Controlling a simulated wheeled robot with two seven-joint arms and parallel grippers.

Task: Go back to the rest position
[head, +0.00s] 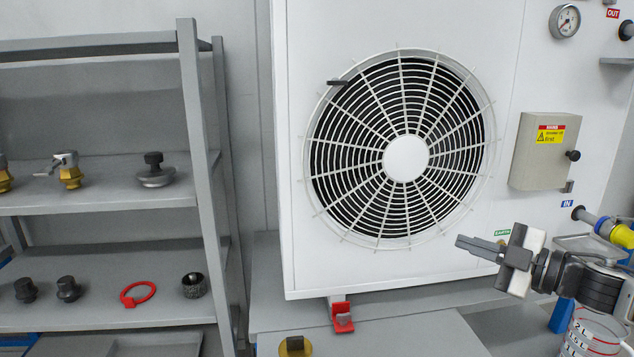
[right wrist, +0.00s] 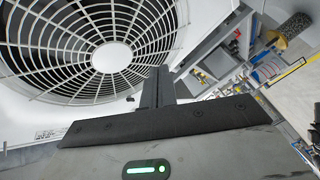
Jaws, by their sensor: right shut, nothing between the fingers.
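My right gripper (head: 480,246) is in front of the lower right of the white fan unit (head: 500,30) in the head view. Its fingers are shut together with nothing between them, and they point left. In the right wrist view the closed fingers (right wrist: 157,88) stick out past the dark gripper body, with the fan grille (right wrist: 85,50) behind them. My left gripper is not in view.
A grey shelf rack (head: 200,150) with fittings and a red ring (head: 138,294) stands at the left. A red clamp (head: 342,318) and a brass piece (head: 295,346) are on the bench below the unit. A beige box (head: 535,160), gauge (head: 565,21) and yellow-collared pipe (head: 612,230) are at the right.

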